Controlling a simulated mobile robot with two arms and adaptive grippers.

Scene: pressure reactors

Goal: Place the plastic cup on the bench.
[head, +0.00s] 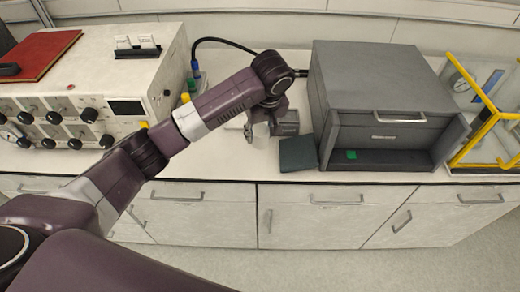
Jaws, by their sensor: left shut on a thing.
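My left gripper (266,126) hangs over the white bench (217,151), left of the grey cabinet, with its fingers pointing down. It is shut on a small pale thing at its fingertips, which looks like the plastic cup. The cup is mostly hidden by the fingers, and its outline is hard to make out. I cannot tell whether it touches the bench. My right gripper is not in view.
A grey cabinet (370,75) with an open front stands right of my gripper, and a dark flat piece (298,154) lies at its left. A control box (75,95) with knobs stands left. A yellow-framed case (487,120) stands far right. Bare bench lies in front of my gripper.

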